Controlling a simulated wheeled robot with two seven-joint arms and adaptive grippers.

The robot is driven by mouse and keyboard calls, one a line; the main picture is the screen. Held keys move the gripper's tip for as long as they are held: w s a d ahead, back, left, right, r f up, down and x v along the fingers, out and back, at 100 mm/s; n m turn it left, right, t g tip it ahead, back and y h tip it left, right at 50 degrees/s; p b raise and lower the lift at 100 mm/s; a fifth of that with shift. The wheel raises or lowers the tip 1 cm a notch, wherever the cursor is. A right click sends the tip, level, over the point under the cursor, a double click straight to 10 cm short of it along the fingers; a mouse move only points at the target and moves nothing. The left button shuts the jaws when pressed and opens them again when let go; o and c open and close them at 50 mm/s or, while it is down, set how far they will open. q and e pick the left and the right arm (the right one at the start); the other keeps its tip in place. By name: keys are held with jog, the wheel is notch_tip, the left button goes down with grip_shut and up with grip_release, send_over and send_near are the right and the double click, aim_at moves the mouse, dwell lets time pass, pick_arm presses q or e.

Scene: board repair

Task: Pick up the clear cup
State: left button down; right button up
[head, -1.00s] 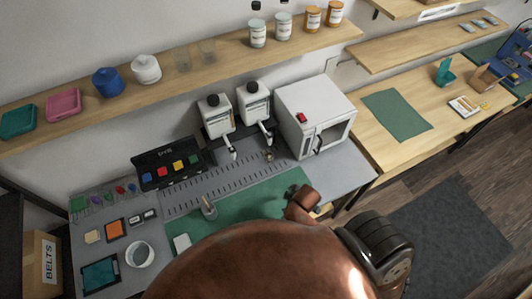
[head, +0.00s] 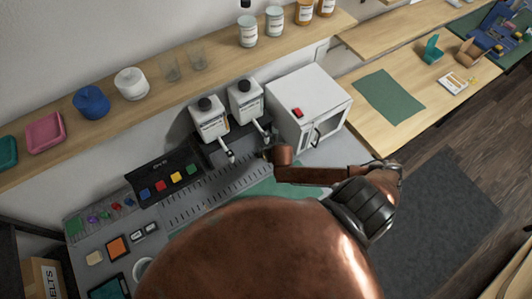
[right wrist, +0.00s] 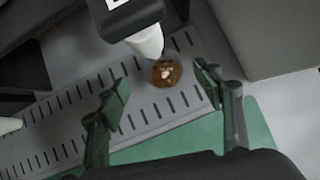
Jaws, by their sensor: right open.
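In the right wrist view, a small round cup with amber-brown contents (right wrist: 166,72) stands on the slotted grey strip, just below a white dispenser nozzle (right wrist: 148,42). Its walls are hard to make out. My right gripper (right wrist: 161,89) is open, its two green fingers spread on either side of the near side of the cup, with no contact visible. In the head view my right arm reaches to the dispensers and its wrist hides the cup. Two empty clear cups (head: 169,68) (head: 197,54) stand on the wall shelf. My left gripper is not in view.
Two white dispensers (head: 209,120) (head: 245,100) stand behind the slotted strip (head: 205,192). A white oven-like box (head: 308,100) is close to the right of my gripper. A green mat (right wrist: 250,125) lies in front. A black panel with coloured buttons (head: 162,175) is at left.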

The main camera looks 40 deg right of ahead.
jog(key=shift+w+f, duration=0.2)
jog(key=shift+f, duration=0.2)
jog(key=x, duration=0.4)
jog(key=shift+d, duration=0.2)
jog(key=shift+w+d+f, duration=0.1)
jog(key=shift+f, duration=0.2)
jog(key=c, duration=0.8)
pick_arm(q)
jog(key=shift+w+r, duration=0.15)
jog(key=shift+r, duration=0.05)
pick_arm(e)
jog(key=c, duration=0.6)
jog(key=shift+r, duration=0.15)
